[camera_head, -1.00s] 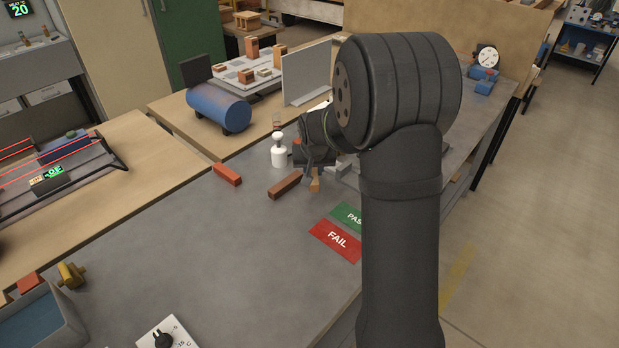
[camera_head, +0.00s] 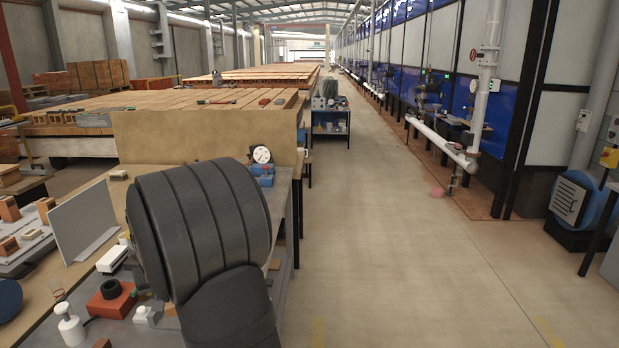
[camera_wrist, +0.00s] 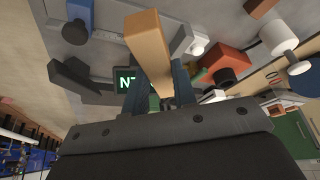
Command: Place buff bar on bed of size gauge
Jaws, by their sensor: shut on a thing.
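In the wrist view my gripper (camera_wrist: 158,85) is shut on the buff bar (camera_wrist: 148,42), whose long face points up and away from the fingers. A grey metal piece with a white knob (camera_wrist: 197,45), which may be part of the size gauge, lies behind and beside the bar. A dark display with pale green letters (camera_wrist: 126,80) is partly hidden by a finger. I cannot tell whether the bar touches anything. In the head view my arm hides the gripper and bar; a grey and white piece (camera_head: 146,315) shows beside the arm.
A red block with a dark ring (camera_head: 110,297) and a white bottle (camera_head: 69,326) stand left of my arm. A grey upright plate (camera_head: 83,222) is farther left. A dial on a blue base (camera_head: 262,160) stands near the bench's far end. Open floor lies right.

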